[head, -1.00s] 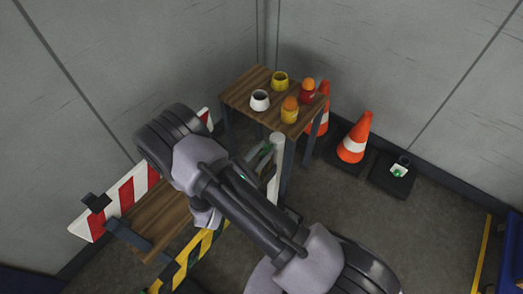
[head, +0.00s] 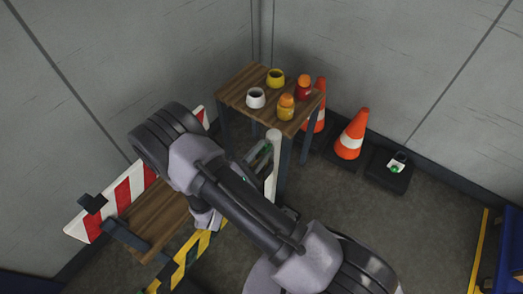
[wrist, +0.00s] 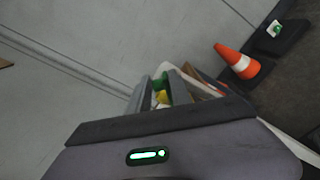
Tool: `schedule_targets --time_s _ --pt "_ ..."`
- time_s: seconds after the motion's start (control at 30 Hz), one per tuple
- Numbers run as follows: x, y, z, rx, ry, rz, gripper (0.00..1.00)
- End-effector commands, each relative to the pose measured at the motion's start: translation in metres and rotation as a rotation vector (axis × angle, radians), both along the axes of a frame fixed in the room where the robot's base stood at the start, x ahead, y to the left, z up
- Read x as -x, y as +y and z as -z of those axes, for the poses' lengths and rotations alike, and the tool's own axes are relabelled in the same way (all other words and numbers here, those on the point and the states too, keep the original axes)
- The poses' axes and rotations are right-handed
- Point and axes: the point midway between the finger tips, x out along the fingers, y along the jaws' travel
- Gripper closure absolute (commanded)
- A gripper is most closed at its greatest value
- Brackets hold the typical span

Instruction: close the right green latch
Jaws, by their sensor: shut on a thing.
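A green latch piece (wrist: 162,84) shows in the wrist view between the grey fingers of my gripper (wrist: 160,92). The fingers are shut on it, and a yellow bit shows just below. In the head view my gripper (head: 260,156) is partly hidden behind my arm, beside the upright white post (head: 273,165) of the striped barrier. My arm hides most of the barrier's middle, so I cannot tell the latch's exact angle.
A wooden table (head: 240,92) with cups and jars stands behind the gripper. Orange cones (head: 351,135) and a black base (head: 387,177) with a white-and-green item stand to the right. A red-white board (head: 128,190) and yellow-black barrier are at left.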

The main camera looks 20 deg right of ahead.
Motion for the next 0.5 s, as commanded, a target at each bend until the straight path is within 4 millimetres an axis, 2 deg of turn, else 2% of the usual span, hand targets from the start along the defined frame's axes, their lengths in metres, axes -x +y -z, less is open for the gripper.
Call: schedule_targets --time_s 0.5 --pt "0.0015 -0.0009 0.0008 -0.033 -0.047 -0.001 1.00"
